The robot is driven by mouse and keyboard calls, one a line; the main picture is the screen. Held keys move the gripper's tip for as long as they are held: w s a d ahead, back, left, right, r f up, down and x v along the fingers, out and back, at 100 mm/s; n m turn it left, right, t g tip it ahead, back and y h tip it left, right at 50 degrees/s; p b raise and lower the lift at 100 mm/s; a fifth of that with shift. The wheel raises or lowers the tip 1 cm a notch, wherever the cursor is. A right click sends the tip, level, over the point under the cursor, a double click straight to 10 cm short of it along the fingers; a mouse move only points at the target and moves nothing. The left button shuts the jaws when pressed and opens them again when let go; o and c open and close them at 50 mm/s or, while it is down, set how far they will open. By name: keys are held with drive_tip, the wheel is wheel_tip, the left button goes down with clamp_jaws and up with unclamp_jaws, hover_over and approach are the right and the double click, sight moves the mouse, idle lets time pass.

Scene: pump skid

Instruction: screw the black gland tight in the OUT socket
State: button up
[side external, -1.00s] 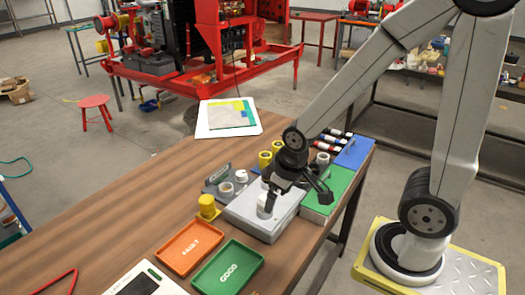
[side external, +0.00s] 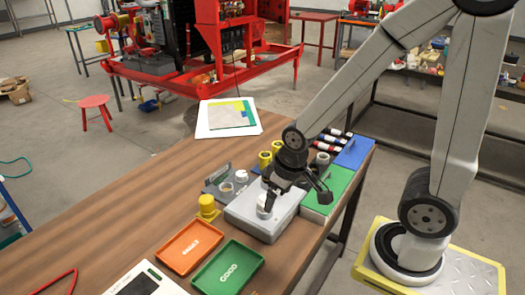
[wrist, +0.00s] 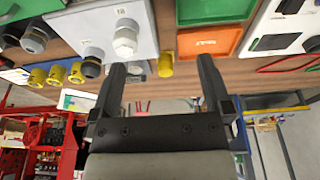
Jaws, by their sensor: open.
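A grey box (side external: 262,216) stands on the bench with a white fitting (side external: 264,207) on it. My gripper (side external: 272,200) is over this box, close beside the white fitting. In the wrist view the gripper (wrist: 161,66) is open, with nothing held between its fingers. A dark, grey-collared fitting (wrist: 92,66) shows near the left finger and may be the black gland. Another dark-topped grey fitting (wrist: 35,38) is farther left. No OUT label is readable.
An orange tray (side external: 189,247) and a green GOOD tray (side external: 228,269) lie in front of the box. A yellow fitting (side external: 207,206) stands left of it. A grey fixture (side external: 215,182) and yellow cylinders (side external: 277,147) are behind. A green case (side external: 327,192) is right.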

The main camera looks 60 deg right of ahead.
drive_tip(key=w+d+m, duration=0.2)
drive_tip(key=w+m, duration=0.1)
drive_tip(key=w+d+m, duration=0.3)
drive_tip(key=w+d+f+m+g, duration=0.1)
drive_tip(key=w+d+m, duration=0.1)
drive_tip(key=w+m, duration=0.1)
drive_tip(key=shift+w+d+m, duration=0.1)
drive_tip(key=shift+d+m, duration=0.3)
drive_tip(key=shift+m, duration=0.1)
drive_tip(key=w+d+f+m, duration=0.1)
drive_tip(key=w+d+m, duration=0.1)
drive_tip(key=d+m, duration=0.1)
drive_tip(key=w+d+f+m+g, duration=0.1)
drive_tip(key=d+m, duration=0.2)
drive_tip(key=d, duration=0.1)
drive_tip(key=w+d+f+m, duration=0.1)
drive_tip(key=w+d+m, duration=0.1)
drive_tip(key=d+m, duration=0.1)
drive_tip(key=shift+w+d+f+m+g, duration=0.15)
drive_tip(key=shift+w+d+m+g, duration=0.15)
drive_tip(key=shift+m, duration=0.3)
drive_tip(key=shift+a+f, duration=0.1)
drive_tip(key=shift+f, duration=3.8)
